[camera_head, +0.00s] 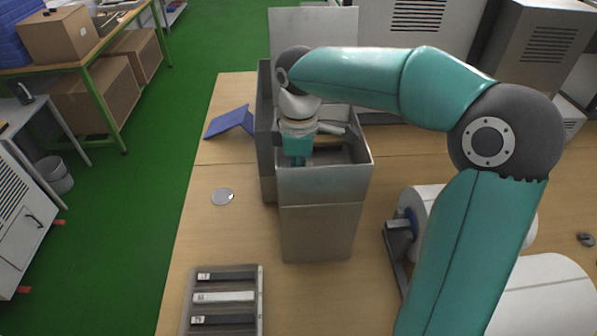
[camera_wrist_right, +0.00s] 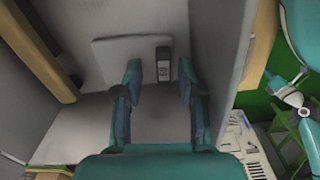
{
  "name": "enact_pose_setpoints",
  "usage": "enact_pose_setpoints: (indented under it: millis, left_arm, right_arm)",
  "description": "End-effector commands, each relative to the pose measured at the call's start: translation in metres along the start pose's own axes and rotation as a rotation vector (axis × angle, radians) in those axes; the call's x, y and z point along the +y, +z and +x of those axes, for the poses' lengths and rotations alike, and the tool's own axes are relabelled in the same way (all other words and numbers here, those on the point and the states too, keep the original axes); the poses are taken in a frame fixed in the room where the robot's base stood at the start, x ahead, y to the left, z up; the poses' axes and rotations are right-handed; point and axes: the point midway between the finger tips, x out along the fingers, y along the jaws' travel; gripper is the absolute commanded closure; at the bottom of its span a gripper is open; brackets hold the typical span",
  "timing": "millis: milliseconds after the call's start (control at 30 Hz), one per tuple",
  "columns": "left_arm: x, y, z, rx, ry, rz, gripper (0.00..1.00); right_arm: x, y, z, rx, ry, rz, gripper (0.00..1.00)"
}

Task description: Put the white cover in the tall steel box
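The tall steel box (camera_head: 318,230) stands upright near the middle of the table, open at the top. My right arm arches over it, and my right gripper (camera_wrist_right: 160,72) reaches down inside its walls. In the wrist view the two fingers are apart with nothing visibly held between them. Beyond the fingertips a pale flat panel (camera_wrist_right: 118,50) with a small dark block (camera_wrist_right: 163,65) on its right end lies inside the box. It may be the white cover, but I cannot tell for sure. The head view hides the fingertips behind the box wall. My left gripper is out of view.
A tray (camera_head: 260,300) with dark and pale bars lies at the front left. A grey disc (camera_head: 222,197) and a blue folded piece (camera_head: 231,122) lie left of the box. White cylindrical machines (camera_head: 550,290) crowd the right side.

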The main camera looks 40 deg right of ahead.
Motion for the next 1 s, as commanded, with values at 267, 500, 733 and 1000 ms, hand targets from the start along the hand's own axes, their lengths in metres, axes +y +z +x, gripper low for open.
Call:
enact_pose_setpoints:
  millis: [267, 500, 733, 1000]
  left_arm:
    - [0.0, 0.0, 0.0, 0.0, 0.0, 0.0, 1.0]
    - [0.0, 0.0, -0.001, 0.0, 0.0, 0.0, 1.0]
    - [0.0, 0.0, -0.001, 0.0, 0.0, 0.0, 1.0]
    - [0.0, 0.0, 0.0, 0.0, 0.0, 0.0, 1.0]
  right_arm:
    - [-0.002, 0.0, 0.001, -0.002, -0.007, -0.002, 0.55]
    - [-0.002, -0.001, -0.009, -0.001, -0.006, -0.002, 0.55]
    - [0.0, -0.002, -0.048, 0.002, -0.002, -0.002, 0.55]
    - [0.001, -0.002, -0.099, 0.002, -0.001, -0.003, 0.55]
